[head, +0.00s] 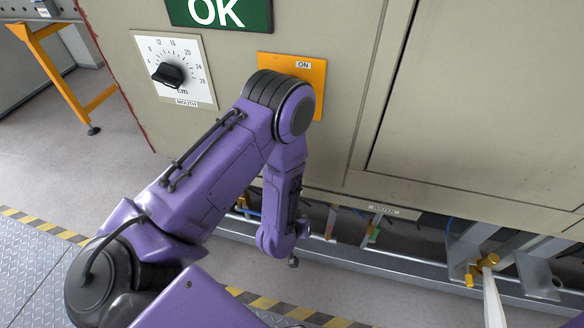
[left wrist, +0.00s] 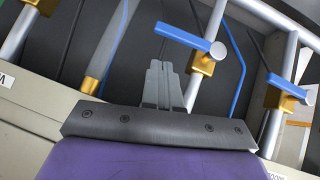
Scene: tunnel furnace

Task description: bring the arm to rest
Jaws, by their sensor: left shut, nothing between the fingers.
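My left arm (head: 215,175) is purple, comes in from the lower left and bends in front of the furnace panel. Its forearm hangs down, with the wrist in front of the lower pipes. My left gripper (left wrist: 159,84) shows in the left wrist view with its two grey fingers together and nothing between them. Beyond the fingers are pipes and a blue-handled valve (left wrist: 190,40); I cannot tell how far apart they are. In the head view the gripper's fingers are hardly visible. My right gripper is not in view.
The beige furnace wall (head: 460,100) carries a dial (head: 168,75), a green OK sign (head: 220,12) and an orange ON plate (head: 318,75), partly behind my arm. Below are a metal rail (head: 350,258) and a brass valve (head: 487,262). A second blue-handled valve (left wrist: 287,88) is at right.

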